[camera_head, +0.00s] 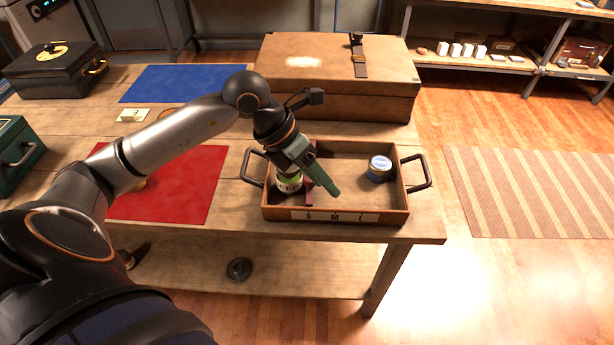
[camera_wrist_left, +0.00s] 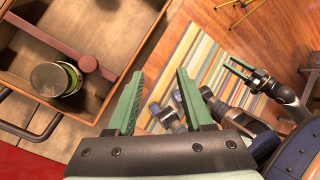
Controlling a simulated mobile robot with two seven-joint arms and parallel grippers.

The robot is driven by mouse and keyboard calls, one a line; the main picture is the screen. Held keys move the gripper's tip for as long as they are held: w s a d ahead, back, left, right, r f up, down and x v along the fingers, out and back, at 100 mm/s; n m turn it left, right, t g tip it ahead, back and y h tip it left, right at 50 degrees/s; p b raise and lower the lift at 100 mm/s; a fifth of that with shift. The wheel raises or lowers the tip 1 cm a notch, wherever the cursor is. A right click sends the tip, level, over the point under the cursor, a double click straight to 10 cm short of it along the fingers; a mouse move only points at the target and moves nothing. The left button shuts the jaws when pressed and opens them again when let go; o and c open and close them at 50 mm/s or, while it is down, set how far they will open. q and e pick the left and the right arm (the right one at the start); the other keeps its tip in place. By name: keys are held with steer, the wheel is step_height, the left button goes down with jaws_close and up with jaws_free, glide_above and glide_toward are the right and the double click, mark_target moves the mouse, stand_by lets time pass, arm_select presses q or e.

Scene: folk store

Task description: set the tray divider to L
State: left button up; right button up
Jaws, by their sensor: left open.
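The wooden tray (camera_head: 395,215) stands on the bench, with the letters S, M and L (camera_head: 335,217) on its front wall. Its dark red divider (camera_head: 309,196) meets the front near S. The divider shows in the left wrist view as a red bar (camera_wrist_left: 48,42) with a round knob. A green-labelled can (camera_head: 289,184) stands left of the divider, and a blue can (camera_head: 380,169) stands to its right. My left gripper (camera_head: 322,180) is over the tray, partly covering the divider; its fingers (camera_wrist_left: 158,95) are apart and empty. My right gripper (camera_wrist_left: 240,72) shows small, its fingers apart.
A large brown case (camera_head: 335,100) stands behind the tray. Two handles (camera_head: 418,172) stick out at the tray's sides. A red mat (camera_head: 185,195) and a blue mat (camera_head: 180,82) lie on the bench. The tray floor between divider and blue can is clear.

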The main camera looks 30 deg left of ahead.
mark_target(307, 179)
arm_select(q)
steer(key=w+a+r+t+y, duration=0.15)
steer(key=a+y, duration=0.25)
steer(key=a, duration=0.4)
steer(key=shift+n+g, duration=0.25)
steer(key=shift+n, duration=0.15)
steer(key=x, duration=0.7)
steer(key=p+x, duration=0.1)
steer(key=x, duration=0.3)
steer(key=shift+w+a+f, duration=0.25)
steer(key=shift+w, duration=0.05)
steer(key=shift+c, duration=0.4)
jaws_close()
